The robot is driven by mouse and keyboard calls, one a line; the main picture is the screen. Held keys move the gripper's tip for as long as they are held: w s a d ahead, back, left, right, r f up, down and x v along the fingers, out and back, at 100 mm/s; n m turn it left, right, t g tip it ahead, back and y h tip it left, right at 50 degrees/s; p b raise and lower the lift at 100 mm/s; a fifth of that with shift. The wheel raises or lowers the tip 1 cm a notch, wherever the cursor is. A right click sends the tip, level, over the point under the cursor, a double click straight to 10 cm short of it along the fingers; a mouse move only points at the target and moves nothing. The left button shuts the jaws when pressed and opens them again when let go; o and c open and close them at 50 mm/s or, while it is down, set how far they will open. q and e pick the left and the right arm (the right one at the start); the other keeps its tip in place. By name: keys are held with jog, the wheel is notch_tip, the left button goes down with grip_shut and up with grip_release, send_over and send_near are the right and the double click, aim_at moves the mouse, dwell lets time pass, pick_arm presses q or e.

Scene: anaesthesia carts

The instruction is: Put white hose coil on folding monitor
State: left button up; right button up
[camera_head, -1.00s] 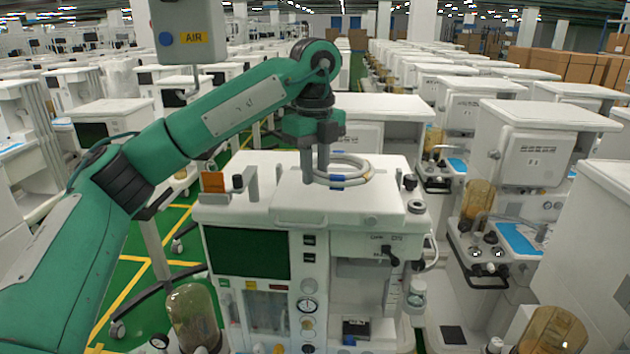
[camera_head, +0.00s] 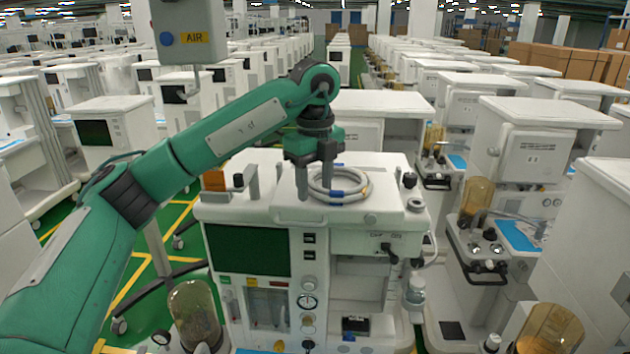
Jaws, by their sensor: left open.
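The white hose coil (camera_head: 350,195), a ring with blue bands, lies on the flat raised white panel (camera_head: 287,211) on top of the nearest cart. This panel appears to be the folding monitor, lying flat. My left gripper (camera_head: 314,191) points down over the left side of the coil, its fingers spread. One finger is outside the ring at the left and the other is over its inside. The fingers hide part of the coil, and I cannot tell whether they touch it. My right gripper is not in view.
The cart's front has a dark screen (camera_head: 247,250). A black knob (camera_head: 409,180) stands at the top's right edge, and an orange block (camera_head: 213,180) is at its left. Other carts (camera_head: 535,150) stand close on the right. A grey AIR box (camera_head: 188,32) hangs at upper left.

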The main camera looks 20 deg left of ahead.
pick_arm(q)
jog(key=shift+r+b, duration=0.3)
jog(key=shift+r, duration=0.2)
notch_tip(320, 180, up, 11)
jog(key=b, duration=0.3)
dwell(0.6)
